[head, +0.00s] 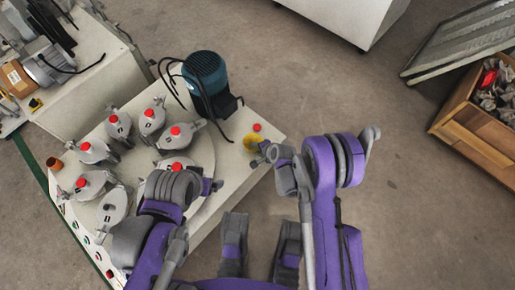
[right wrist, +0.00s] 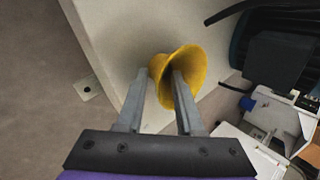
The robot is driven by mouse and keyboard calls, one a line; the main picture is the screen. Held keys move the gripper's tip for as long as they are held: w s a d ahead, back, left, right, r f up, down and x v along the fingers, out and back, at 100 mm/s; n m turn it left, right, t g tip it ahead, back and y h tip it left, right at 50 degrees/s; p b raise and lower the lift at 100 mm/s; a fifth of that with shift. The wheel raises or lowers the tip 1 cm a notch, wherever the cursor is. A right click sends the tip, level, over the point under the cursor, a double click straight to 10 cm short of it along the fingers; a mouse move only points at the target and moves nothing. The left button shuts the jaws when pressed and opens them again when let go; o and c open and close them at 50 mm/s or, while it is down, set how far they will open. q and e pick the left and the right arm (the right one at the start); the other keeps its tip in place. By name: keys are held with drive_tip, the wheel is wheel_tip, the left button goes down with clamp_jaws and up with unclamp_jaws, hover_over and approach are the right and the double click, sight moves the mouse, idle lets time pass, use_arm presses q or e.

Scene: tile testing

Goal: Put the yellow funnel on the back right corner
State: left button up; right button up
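The yellow funnel (head: 251,144) is at the right corner of the pale table (head: 232,170) in the head view. My right gripper (head: 264,153) is right at it. In the right wrist view the funnel (right wrist: 190,64) has its wide mouth turned to the right and towards the camera. The two fingers of my right gripper (right wrist: 160,76) are apart, one at the funnel's narrow part and one across its mouth. I cannot tell whether they press on it or whether the funnel touches the table.
A red button (head: 257,127) is close behind the funnel. A teal motor (head: 206,75) stands at the back of the table. Several grey lidded pots with red knobs (head: 118,124) fill its left part. A wooden crate (head: 475,132) stands on the floor at the right.

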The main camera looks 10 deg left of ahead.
drive_tip(key=shift+r, duration=0.1)
drive_tip(key=p+v, duration=0.3)
drive_tip(key=v, duration=0.9)
drive_tip(key=shift+r, duration=0.1)
drive_tip(key=s+d+r+n+h, duration=0.1)
drive_tip(key=s+d+r+n, duration=0.15)
drive_tip(key=d+r, duration=0.35)
drive_tip(key=s+d+r+n+h, duration=0.25)
drive_tip(key=d+r, duration=0.25)
drive_tip(key=r, duration=0.4)
drive_tip(key=s+d+r+n+h, duration=0.1)
drive_tip(key=s+d+r+n, duration=0.1)
drive_tip(key=s, duration=0.5)
drive_tip(key=s+d+r+n+h, duration=0.1)
drive_tip(key=s+d+r+n, duration=0.2)
drive_tip(key=s+d, duration=0.3)
drive_tip(key=shift+s+d+r+g, duration=0.3)
drive_tip(key=shift+s+r, duration=0.3)
drive_tip(key=shift+s, duration=0.45)
